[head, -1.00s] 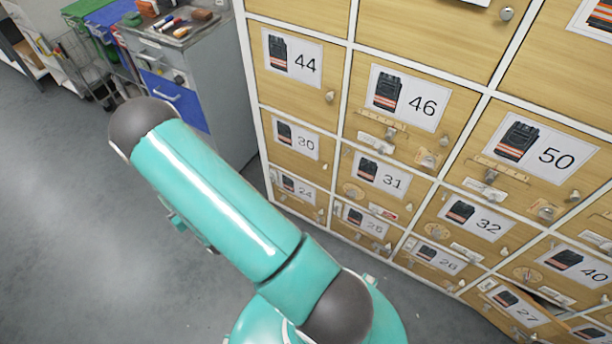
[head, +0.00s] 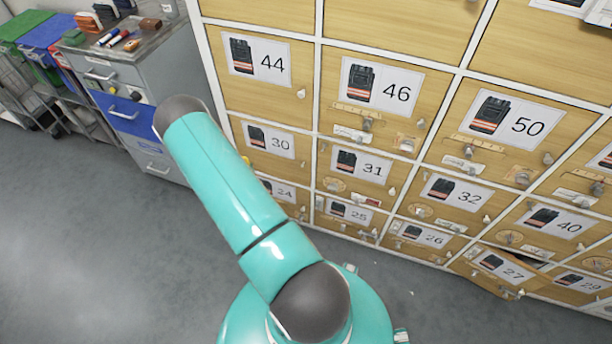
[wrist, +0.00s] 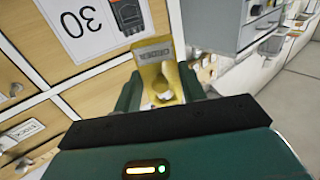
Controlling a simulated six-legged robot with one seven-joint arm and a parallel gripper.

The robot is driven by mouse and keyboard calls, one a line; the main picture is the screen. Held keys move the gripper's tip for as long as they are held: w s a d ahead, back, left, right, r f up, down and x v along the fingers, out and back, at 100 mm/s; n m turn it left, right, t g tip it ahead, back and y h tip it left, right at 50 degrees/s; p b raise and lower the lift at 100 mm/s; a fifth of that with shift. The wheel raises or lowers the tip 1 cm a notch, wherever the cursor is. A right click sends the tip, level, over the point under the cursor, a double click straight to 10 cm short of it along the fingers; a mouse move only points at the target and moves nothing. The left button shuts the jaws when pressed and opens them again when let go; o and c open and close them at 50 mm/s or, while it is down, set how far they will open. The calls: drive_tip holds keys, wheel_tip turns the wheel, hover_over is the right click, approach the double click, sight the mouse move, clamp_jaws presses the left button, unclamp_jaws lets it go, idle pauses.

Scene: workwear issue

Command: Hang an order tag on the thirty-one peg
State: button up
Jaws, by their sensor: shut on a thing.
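My gripper (wrist: 163,88) is shut on a yellow order tag (wrist: 153,52) in the wrist view. The tag has dark lettering on its upper part and stands out between the fingers. It is close to the door marked 30 (wrist: 92,50), which appears upside down there. In the head view my arm hides the gripper. The door marked 31 (head: 356,171) is right of the door marked 30 (head: 266,140). A small pale knob or peg (head: 392,191) sits at its right edge; I cannot tell which.
Wooden locker doors fill the right of the head view. The door marked 27 (head: 497,269) stands ajar at lower right. A grey cabinet (head: 150,60) with pens and small items on top stands left of the lockers. The grey floor (head: 90,250) at left is clear.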

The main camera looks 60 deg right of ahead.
drive_tip(key=s+d+f+m+g+h, duration=0.3)
drive_tip(key=s+d+m+g, duration=0.15)
drive_tip(key=s+d, duration=0.6)
drive_tip(key=m+g+h, duration=0.1)
drive_tip(key=m+g, duration=0.1)
drive_tip(key=g, duration=0.3)
approach(324, 152)
drive_tip(key=shift+t, duration=0.25)
drive_tip(key=shift+w+d+r, duration=0.1)
drive_tip(key=shift+d+r, duration=0.1)
drive_tip(key=shift+d, duration=1.15)
drive_tip(key=shift+w+d+r, duration=0.15)
drive_tip(key=shift+d+r, duration=0.05)
drive_tip(key=shift+d, duration=1.15)
drive_tip(key=shift+w+d+f, duration=0.1)
drive_tip(key=shift+d+f, duration=0.3)
drive_tip(key=shift+d, duration=0.2)
drive_tip(key=o, duration=1)
drive_tip(key=shift+o, duration=0.2)
